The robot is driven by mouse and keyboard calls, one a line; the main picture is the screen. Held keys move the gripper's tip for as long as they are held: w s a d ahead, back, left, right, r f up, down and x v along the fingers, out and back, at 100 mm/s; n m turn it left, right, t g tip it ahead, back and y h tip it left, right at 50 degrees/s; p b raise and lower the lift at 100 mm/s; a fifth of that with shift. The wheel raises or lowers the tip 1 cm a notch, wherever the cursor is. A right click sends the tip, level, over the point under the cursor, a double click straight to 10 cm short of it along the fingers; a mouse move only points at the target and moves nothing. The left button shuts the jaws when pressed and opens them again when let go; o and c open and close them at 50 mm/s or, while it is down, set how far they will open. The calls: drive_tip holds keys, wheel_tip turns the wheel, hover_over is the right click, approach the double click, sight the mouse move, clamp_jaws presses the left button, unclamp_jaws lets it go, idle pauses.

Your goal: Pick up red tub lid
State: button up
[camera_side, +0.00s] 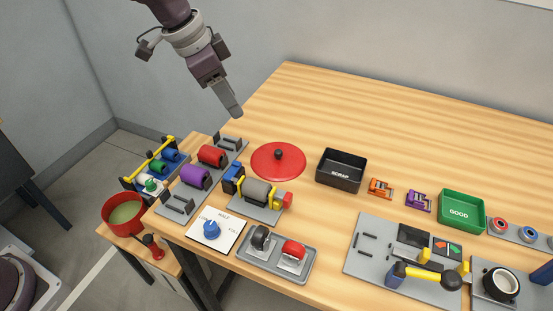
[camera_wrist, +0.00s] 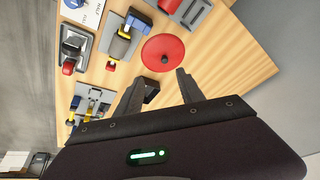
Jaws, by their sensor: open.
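The red tub lid (camera_side: 277,163) is a flat red disc with a small black knob on top. It lies on the wooden table, left of the black scrap bin. In the wrist view the lid (camera_wrist: 160,56) shows beyond the fingertips. My gripper (camera_side: 237,112) hangs above the table, up and to the left of the lid, apart from it and empty. In the wrist view its two fingers (camera_wrist: 157,80) are spread apart.
A black scrap bin (camera_side: 341,172) stands right of the lid. A rack with purple and red rolls (camera_side: 196,177) and a grey cylinder fixture (camera_side: 256,197) stand close to its left and front. A green tray (camera_side: 461,213) is further right. The table behind the lid is clear.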

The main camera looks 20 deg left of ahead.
drive_tip(key=m+h, duration=0.1)
drive_tip(key=m, duration=0.1)
approach(278, 151)
drive_tip(key=shift+g, duration=0.4)
drive_tip(key=x, duration=0.9)
drive_tip(key=shift+w+r, duration=0.1)
drive_tip(key=shift+w, duration=0.2)
clamp_jaws()
